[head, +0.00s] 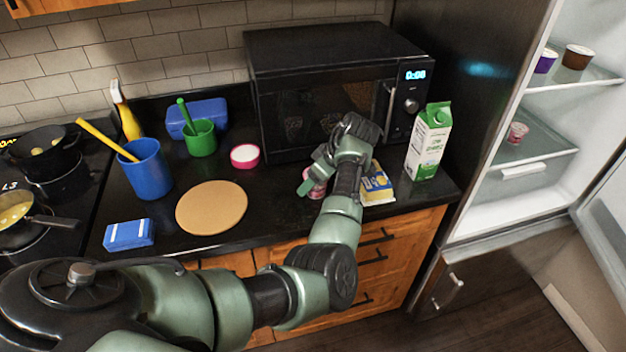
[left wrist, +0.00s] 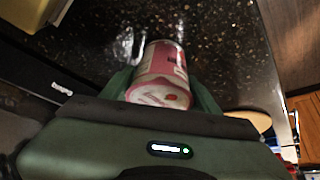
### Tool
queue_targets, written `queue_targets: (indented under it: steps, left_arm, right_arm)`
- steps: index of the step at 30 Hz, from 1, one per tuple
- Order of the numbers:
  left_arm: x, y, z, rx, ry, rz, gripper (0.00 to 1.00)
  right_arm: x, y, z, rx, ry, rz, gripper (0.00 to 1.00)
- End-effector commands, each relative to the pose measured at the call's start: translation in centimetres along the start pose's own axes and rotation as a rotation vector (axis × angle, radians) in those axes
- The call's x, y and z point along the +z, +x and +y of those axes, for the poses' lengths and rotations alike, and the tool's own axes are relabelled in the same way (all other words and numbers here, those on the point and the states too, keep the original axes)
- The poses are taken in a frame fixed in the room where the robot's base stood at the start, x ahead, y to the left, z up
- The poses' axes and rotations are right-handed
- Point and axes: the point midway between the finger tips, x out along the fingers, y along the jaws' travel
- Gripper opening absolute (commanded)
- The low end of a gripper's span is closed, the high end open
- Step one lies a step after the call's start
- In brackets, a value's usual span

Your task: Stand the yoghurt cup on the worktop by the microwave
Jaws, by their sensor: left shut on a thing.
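The yoghurt cup (head: 317,187), pink and white, is at the worktop in front of the microwave (head: 320,90), partly hidden by my left gripper (head: 312,182). In the left wrist view the cup (left wrist: 162,68) sits between the two green fingers of my left gripper (left wrist: 162,85), which is shut on it. The dark speckled worktop (left wrist: 225,50) is behind the cup there. I cannot tell whether the cup touches the worktop. My right gripper is not in view.
The fridge (head: 530,195) is open at right, with several small cups inside.

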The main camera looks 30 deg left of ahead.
Motion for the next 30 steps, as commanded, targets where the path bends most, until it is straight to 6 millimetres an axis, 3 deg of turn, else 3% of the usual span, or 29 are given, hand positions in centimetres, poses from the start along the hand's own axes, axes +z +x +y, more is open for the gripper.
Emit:
queue_targets:
  steps: [1,3,15,30]
  left_arm:
    - [0.0,0.1,0.0,0.0,0.0,0.0,0.69]
    - [0.0,0.1,0.0,-0.001,0.0,0.0,0.82]
    - [0.0,-0.6,0.1,0.001,0.0,0.0,0.82]
    - [0.0,-10.1,0.1,0.002,-0.001,0.001,0.82]
  right_arm:
    - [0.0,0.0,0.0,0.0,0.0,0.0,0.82]
    - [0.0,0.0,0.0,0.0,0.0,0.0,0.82]
    - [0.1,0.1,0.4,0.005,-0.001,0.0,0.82]
    - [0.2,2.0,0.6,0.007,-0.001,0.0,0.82]
